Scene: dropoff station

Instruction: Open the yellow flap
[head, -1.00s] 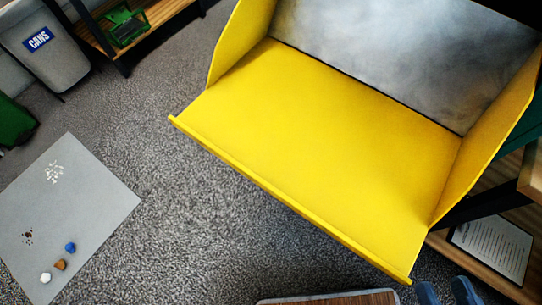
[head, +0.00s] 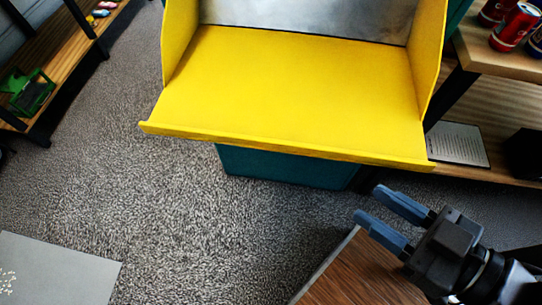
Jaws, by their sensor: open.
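The yellow flap (head: 290,90) is tipped down toward me, with side panels at its left and right and a raised lip along its front edge. A grey metal surface (head: 310,15) shows behind it. A teal box body (head: 285,167) shows below the flap. My gripper (head: 375,203) is at the lower right, below and in front of the flap's right front corner. Its two blue-grey fingers are apart, with nothing between them. It appears clear of the flap.
A wooden shelf with red cans (head: 515,27) and a paper sheet (head: 458,144) stands to the right. A wooden rack with a green crate (head: 27,92) is at the left. A grey mat (head: 55,272) lies lower left. Carpet between is clear. A brown wooden surface (head: 362,277) is below my gripper.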

